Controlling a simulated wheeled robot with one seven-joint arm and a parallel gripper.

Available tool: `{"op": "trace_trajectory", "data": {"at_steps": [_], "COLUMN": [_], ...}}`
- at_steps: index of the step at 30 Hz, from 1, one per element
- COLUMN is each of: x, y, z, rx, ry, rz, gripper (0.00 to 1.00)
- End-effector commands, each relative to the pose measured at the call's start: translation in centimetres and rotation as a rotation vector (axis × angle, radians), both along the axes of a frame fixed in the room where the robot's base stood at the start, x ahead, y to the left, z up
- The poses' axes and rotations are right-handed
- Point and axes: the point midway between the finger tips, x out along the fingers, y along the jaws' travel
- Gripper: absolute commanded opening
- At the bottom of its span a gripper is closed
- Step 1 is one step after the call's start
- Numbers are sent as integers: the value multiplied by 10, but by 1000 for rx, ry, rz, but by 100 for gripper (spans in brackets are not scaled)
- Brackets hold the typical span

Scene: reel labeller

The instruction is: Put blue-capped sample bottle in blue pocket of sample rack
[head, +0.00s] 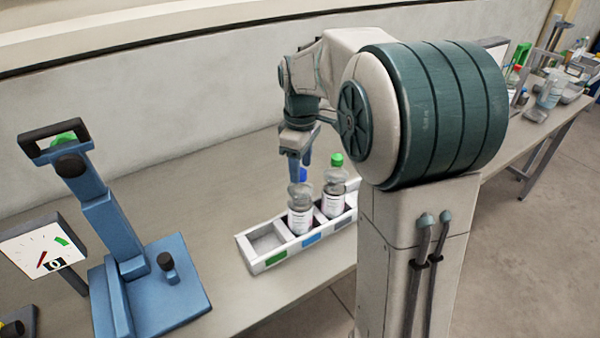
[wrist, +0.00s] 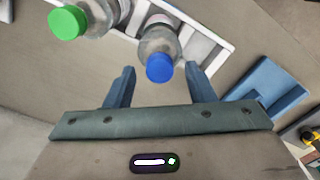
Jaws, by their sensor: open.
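The blue-capped sample bottle (head: 300,212) stands upright in the middle pocket of the white sample rack (head: 293,250), behind the blue label (head: 311,240). My gripper (head: 296,172) points down at its cap. In the wrist view my open gripper (wrist: 160,70) has one finger on each side of the blue cap (wrist: 160,67), with gaps showing. A green-capped bottle (head: 334,188) stands in the pocket to the right, behind a dark label. It also shows in the wrist view (wrist: 68,23). The left pocket, with the green label (head: 276,258), is empty.
A blue stand device (head: 150,290) with a black handle is left of the rack, beside a white dial gauge (head: 42,246). My arm covers the table to the right of the rack. The table (head: 190,205) behind the rack is clear.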

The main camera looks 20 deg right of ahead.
Motion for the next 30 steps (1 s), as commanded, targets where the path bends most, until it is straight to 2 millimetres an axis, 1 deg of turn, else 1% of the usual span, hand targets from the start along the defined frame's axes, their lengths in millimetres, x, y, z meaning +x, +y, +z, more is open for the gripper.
{"op": "trace_trajectory", "data": {"at_steps": [1,3,9,13,17,20,23,24,26,30], "x": [1,1,1,1,-5,-21,-51,-65,-87,-137], "y": [0,0,0,0,0,0,-1,-1,0,0], "z": [13,28,67,83,89,88,81,77,69,45], "rx": [0,0,-1,0,0,2,9,14,24,52], "ry": [-6,-6,-4,-2,-6,-26,-61,-78,-103,-162], "rz": [0,0,0,0,-17,-82,-199,-257,-347,-550], "gripper": [49,49,49,49,49,49,49,49,49,49]}}
